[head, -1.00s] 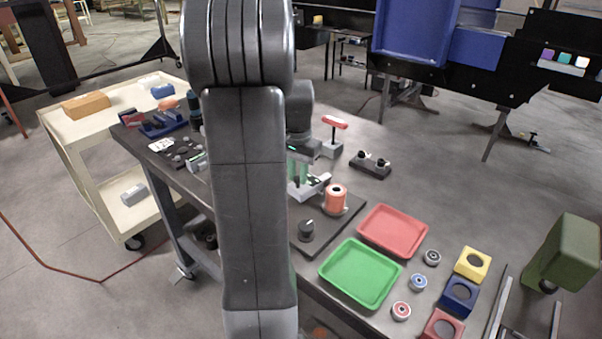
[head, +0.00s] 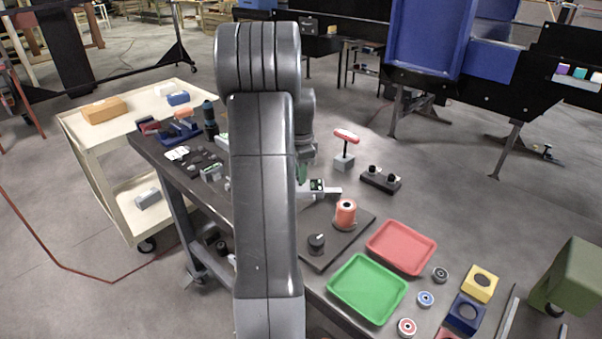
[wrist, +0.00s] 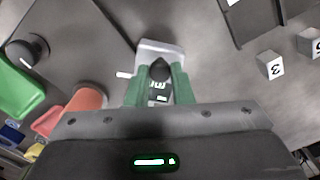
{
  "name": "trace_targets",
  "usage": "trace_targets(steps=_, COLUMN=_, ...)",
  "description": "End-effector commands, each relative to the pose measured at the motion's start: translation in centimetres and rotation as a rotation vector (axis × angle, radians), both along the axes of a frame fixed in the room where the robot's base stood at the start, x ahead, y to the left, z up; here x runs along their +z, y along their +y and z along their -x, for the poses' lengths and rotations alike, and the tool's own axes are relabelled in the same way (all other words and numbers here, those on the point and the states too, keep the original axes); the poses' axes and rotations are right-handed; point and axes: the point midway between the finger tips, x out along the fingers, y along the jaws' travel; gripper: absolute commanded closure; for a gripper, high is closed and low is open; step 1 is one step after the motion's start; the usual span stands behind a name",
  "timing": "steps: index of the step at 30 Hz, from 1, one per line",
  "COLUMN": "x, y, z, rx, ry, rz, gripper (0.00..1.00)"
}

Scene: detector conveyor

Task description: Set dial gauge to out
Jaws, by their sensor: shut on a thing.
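My gripper (head: 303,172), with green fingers, is shut on a small pale grey device with a dark face, which I take to be the dial gauge (head: 318,187). It is just behind the orange spool on the table. In the wrist view my gripper (wrist: 157,88) has its fingers on both sides of the dial gauge (wrist: 160,47). A black rounded part and a small light-marked face show between the fingers. The fingers hide part of it, and I cannot tell whether its base touches the table.
A black knob (head: 316,243) and an orange spool (head: 345,213) stand on a dark plate. Red (head: 430,259) and green (head: 364,314) trays lie to the right. A red-handled stand (head: 344,161) and a dark two-knob block (head: 380,180) are behind.

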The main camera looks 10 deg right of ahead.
Motion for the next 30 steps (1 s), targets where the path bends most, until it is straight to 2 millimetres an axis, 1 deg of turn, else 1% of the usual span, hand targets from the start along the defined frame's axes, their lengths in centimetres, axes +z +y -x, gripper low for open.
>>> trace_targets(steps=16, x=0.12, y=-0.12, z=-0.43, rx=-0.03, ry=-0.005, rz=0.001, gripper=1.0)
trace_targets(steps=17, x=0.12, y=-0.12, z=-0.43, rx=-0.03, ry=-0.005, rz=0.001, gripper=0.78)
trace_targets(steps=18, x=0.13, y=-0.11, z=-0.44, rx=-0.029, ry=-0.005, rz=0.001, gripper=0.7)
trace_targets(steps=20, x=0.11, y=-0.11, z=-0.42, rx=-0.029, ry=-0.004, rz=0.001, gripper=0.58)
trace_targets(steps=30, x=0.3, y=-0.1, z=-0.37, rx=-0.028, ry=-0.003, rz=0.001, gripper=0.57)
